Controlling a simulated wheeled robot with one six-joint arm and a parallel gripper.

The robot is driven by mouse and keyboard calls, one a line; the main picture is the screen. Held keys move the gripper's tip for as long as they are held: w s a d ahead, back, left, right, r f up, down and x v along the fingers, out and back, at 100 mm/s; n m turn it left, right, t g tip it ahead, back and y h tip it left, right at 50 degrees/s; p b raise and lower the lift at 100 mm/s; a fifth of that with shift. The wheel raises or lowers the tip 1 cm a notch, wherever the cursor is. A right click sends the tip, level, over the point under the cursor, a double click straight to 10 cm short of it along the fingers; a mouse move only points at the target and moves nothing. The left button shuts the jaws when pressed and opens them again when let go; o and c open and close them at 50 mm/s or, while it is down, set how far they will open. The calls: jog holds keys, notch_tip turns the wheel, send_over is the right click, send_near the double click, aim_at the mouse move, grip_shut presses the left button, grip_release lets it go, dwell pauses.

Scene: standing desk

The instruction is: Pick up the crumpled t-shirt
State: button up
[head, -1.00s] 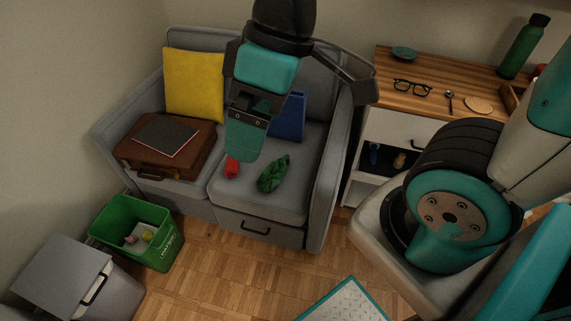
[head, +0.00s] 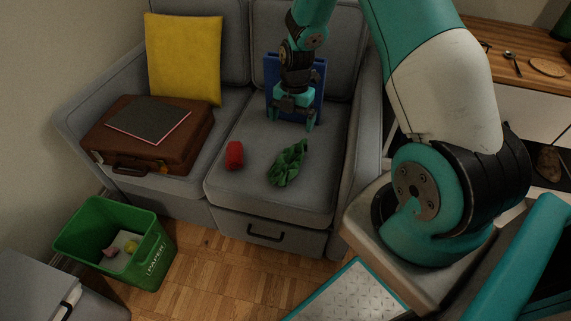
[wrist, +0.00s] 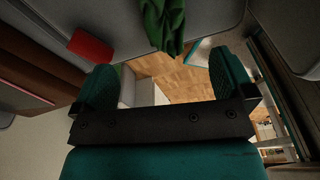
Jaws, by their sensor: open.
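The crumpled t-shirt (head: 288,165) is a green bundle lying on the right seat cushion of the grey sofa (head: 226,193). It also shows at the top of the wrist view (wrist: 163,22). My gripper (head: 291,124) is open and empty, over the back of the same cushion, behind the t-shirt and in front of a blue folder-like object (head: 319,88). In the wrist view my gripper's two teal fingers (wrist: 163,85) are spread wide with nothing between them. The t-shirt lies beyond the fingers, apart from them.
A red object (head: 235,155) lies left of the t-shirt, and shows in the wrist view (wrist: 91,46). A brown briefcase (head: 160,160) with a dark notebook (head: 150,121) and a yellow cushion (head: 184,58) occupy the left seat. The sofa's right armrest (head: 364,130) stands beside the t-shirt.

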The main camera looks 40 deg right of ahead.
aim_at(291, 150)
jog(key=f, duration=0.3)
jog(key=f+b, duration=0.1)
jog(key=f, duration=0.5)
jog(key=shift+s+a+b, duration=0.3)
jog(key=shift+b, duration=0.1)
jog(key=shift+s+a+f+b, duration=0.15)
jog(key=shift+f+b, duration=0.1)
jog(key=shift+f, duration=0.7)
jog(key=shift+a+f+b, duration=0.2)
jog(key=shift+f+b, duration=0.1)
jog(key=shift+f, duration=0.65)
jog(key=shift+s+a+f+b, duration=0.15)
jog(key=shift+f+b, duration=0.1)
jog(key=shift+f, duration=0.7)
jog(key=shift+w, duration=0.1)
jog(key=c, duration=0.8)
